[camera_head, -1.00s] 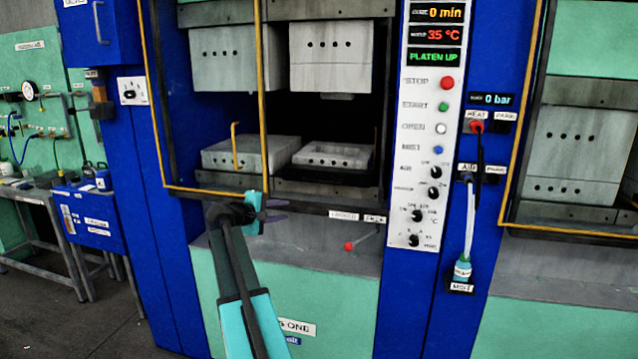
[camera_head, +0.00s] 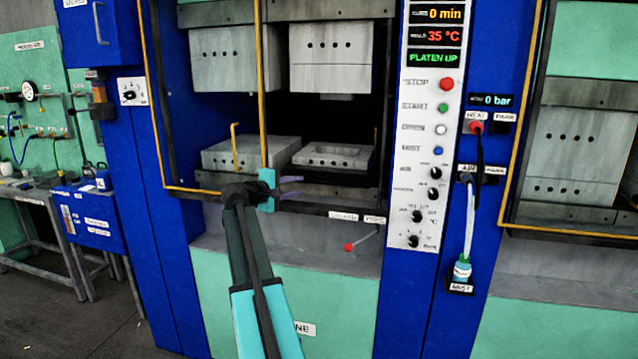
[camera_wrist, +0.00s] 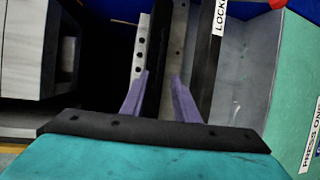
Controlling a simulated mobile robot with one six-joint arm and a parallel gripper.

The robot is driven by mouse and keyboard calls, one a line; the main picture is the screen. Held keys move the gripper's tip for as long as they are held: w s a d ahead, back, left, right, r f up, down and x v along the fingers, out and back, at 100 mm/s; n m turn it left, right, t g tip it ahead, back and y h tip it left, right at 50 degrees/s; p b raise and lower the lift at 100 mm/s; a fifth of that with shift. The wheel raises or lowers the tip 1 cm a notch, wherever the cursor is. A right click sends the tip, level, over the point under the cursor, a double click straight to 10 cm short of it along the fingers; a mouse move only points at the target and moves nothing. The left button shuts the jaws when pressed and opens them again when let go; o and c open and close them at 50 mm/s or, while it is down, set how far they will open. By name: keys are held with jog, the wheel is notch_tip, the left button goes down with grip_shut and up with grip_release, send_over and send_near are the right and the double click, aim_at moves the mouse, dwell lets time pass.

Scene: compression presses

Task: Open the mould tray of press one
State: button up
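Press one stands open, with a pale grey lower mould block (camera_head: 333,156) on a dark lower plate inside its right half. An upper block (camera_head: 330,60) hangs well above it. My gripper (camera_head: 291,187) is at the front of the opening, left of and below the lower block. Its purple fingers point right and inward. In the wrist view my gripper (camera_wrist: 160,95) has its fingers spread, with a dark edge behind the gap; I see no contact. A lever with a red knob (camera_head: 348,247) sits below the label strip (camera_head: 343,216), its knob to the left.
A yellow-edged guard (camera_head: 262,90) with a yellow handle (camera_head: 235,147) spans the left half of the opening, close to my gripper. The control panel (camera_head: 427,130) reads PLATEN UP and 35 °C. A second press (camera_head: 575,150) stands right. A bench (camera_head: 40,190) stands left.

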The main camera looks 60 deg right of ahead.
aim_at(317, 182)
jog(key=d, duration=0.4)
jog(key=d+f+p, duration=0.1)
jog(key=d, duration=0.3)
jog(key=s+d+f+p, duration=0.1)
jog(key=d, duration=0.3)
jog(key=shift+s+f, duration=0.1)
jog(key=shift+c, duration=0.4)
grip_shut()
